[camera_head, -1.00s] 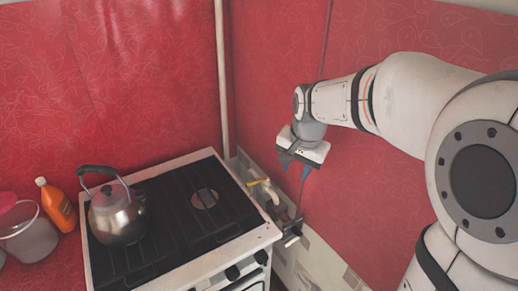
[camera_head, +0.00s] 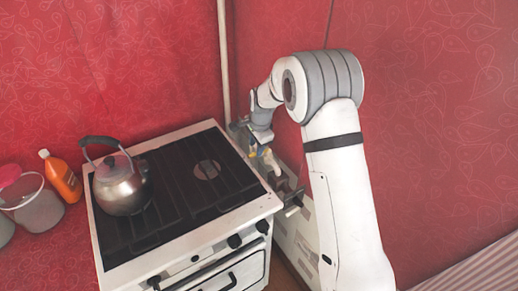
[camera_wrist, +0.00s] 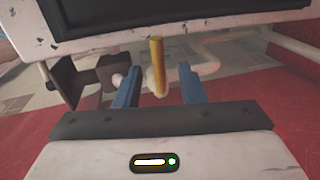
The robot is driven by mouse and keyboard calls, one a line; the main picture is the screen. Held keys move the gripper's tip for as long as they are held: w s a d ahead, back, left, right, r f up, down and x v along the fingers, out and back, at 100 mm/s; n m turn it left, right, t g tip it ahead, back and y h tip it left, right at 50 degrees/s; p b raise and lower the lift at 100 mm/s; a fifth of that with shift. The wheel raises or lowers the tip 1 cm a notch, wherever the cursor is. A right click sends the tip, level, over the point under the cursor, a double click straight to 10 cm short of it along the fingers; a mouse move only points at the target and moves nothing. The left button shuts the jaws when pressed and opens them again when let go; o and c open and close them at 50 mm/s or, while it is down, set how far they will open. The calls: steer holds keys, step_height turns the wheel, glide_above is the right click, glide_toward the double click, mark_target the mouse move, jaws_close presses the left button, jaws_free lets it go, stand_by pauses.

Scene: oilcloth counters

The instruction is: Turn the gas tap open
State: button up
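The gas tap's yellow handle (camera_wrist: 157,62) stands between the two blue fingers of my gripper (camera_wrist: 158,88) in the wrist view. The fingers are spread, with clear space on both sides of the handle, so my gripper is open. A pale pipe (camera_wrist: 210,48) runs behind the handle. In the head view the handle (camera_head: 253,152) shows only as a small yellow bit beside the stove, under my gripper (camera_head: 258,146). My wrist hides most of the tap there.
The stove (camera_head: 180,272) stands left of the tap, with a kettle (camera_head: 122,187) on its top. A dark bracket-like part (camera_wrist: 85,78) sits close left of my fingers. A vertical pipe (camera_head: 223,60) and red walls stand behind. An orange bottle (camera_head: 62,178) is far left.

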steer(key=shift+w+a+f, duration=0.1)
steer(key=shift+w+f, duration=0.05)
steer(key=shift+f, duration=0.55)
steer(key=shift+w+a+f, duration=0.1)
steer(key=shift+f, duration=0.55)
steer(key=shift+c, duration=0.5)
jaws_close()
